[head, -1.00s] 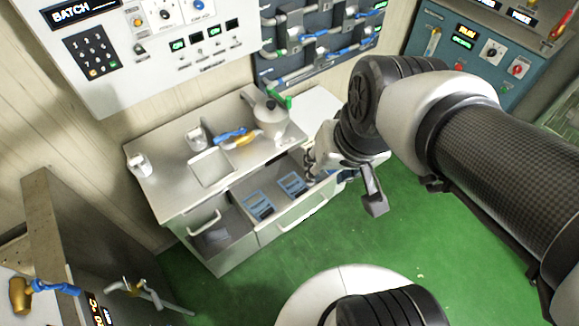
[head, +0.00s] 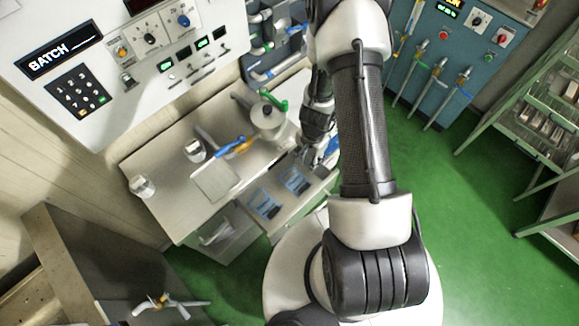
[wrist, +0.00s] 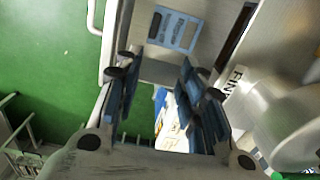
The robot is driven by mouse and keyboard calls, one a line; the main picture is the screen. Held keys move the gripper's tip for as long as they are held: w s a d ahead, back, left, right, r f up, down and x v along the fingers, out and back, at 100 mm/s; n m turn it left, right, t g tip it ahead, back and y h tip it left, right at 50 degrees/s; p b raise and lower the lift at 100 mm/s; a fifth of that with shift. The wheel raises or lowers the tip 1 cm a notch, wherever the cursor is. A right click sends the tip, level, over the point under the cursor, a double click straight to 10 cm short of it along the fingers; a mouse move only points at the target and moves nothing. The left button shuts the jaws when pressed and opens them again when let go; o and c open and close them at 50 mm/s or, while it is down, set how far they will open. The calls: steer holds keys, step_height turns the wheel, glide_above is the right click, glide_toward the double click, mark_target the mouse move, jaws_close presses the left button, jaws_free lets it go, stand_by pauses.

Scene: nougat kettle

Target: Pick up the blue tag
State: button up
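My gripper (head: 308,156) is over the right end of the open drawer in the head view. In the wrist view its two dark fingers (wrist: 158,82) stand wide apart, with nothing held between them. Two blue-framed flat pieces lie in the drawer, one at the left (head: 265,203) and one nearer my gripper (head: 295,180). One blue-framed piece (wrist: 172,28) shows in the wrist view, beyond the fingertips. A blue and white item (wrist: 172,115) shows lower between the fingers, partly hidden. I cannot tell which of these is the blue tag.
The drawer (head: 282,222) is pulled out from the metal counter (head: 165,195). A kettle (head: 267,118), a blue-handled tool (head: 226,147) and metal cups (head: 195,151) stand or lie on the counter. A rack (head: 545,110) stands at the right. Green floor is open between.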

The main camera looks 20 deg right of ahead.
step_height(320, 180, down, 3)
steer(key=s, duration=0.1)
steer(key=b, duration=1.2)
glide_above(306, 186)
steer(key=shift+m, duration=0.3)
step_height(306, 186, down, 12)
steer(key=shift+s+d+r, duration=0.1)
steer(key=shift+d+r, duration=0.05)
steer(key=shift+r, duration=0.1)
step_height(306, 186, down, 6)
steer(key=b, duration=0.5)
steer(key=shift+r, duration=0.3)
steer(key=shift+c, duration=0.6)
jaws_close()
